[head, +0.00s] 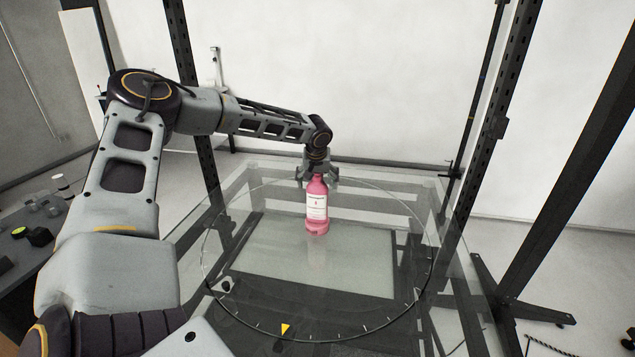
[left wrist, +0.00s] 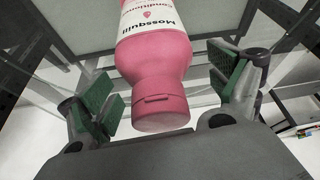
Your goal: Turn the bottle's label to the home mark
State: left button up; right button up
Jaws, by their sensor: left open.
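The label faces the head camera. A yellow triangular mark (head: 285,329) lies at the turntable's front edge. My left gripper (head: 317,176) is at the top of the bottle with its fingers apart. In the left wrist view the bottle (left wrist: 155,58) shows its cap and part of the label between the green-padded fingers of the gripper (left wrist: 162,98). Gaps show between the pads and the cap. My right gripper is not in view.
Dark upright posts of a frame (head: 490,140) stand behind and beside the glass table. Small items, including a dark round one (head: 40,237), lie on a dark surface at left. The turntable's front and right are clear.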

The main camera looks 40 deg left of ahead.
pick_arm(q)
jog(key=v, duration=1.2)
dwell(0.6)
jog(key=shift+f, duration=0.1)
dwell(0.5)
